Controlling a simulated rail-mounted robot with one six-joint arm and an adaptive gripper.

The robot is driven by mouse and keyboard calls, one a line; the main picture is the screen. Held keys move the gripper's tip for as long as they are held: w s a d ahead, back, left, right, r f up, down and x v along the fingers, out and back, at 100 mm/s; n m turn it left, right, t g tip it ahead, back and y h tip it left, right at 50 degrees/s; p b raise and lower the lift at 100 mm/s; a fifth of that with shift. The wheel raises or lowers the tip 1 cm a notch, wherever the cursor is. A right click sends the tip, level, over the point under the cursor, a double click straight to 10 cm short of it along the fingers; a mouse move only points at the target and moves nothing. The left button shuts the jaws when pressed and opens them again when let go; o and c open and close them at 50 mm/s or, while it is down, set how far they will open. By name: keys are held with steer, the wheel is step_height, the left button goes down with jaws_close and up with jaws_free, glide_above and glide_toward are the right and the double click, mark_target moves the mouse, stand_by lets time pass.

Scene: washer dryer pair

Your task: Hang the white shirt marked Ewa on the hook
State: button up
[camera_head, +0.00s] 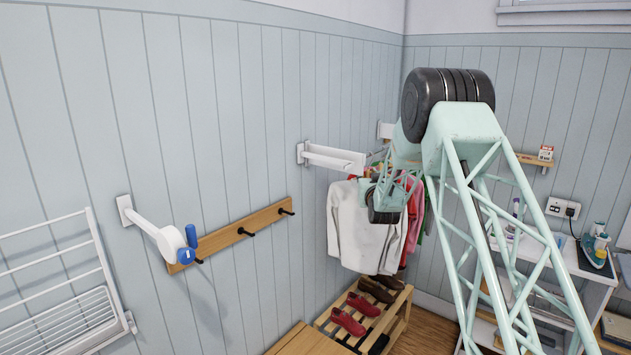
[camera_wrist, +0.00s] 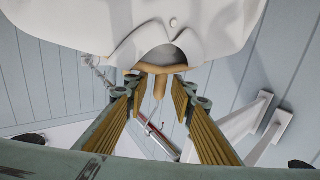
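A white shirt (camera_head: 362,228) hangs at the front of the clothes below the white wall bracket in the head view. No name on it is readable. In the wrist view the white shirt (camera_wrist: 75,22) fills the top, with its collar around a brown wooden hanger (camera_wrist: 152,70). My gripper (camera_wrist: 160,95) is open, its yellow-lined fingers apart on either side of a short wooden piece at the hanger's middle. I cannot tell whether they touch it. The arm hides my fingers in the head view. A wooden hook board (camera_head: 236,234) with black hooks is on the left wall.
A white bracket (camera_head: 334,158) juts from the wall above the shirt. More coloured clothes (camera_head: 417,222) hang behind it. A shoe rack (camera_head: 392,318) with shoes stands below. A white drying rack (camera_head: 62,290) and a white-and-blue wall-mounted item (camera_head: 172,242) are at left.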

jaws_close()
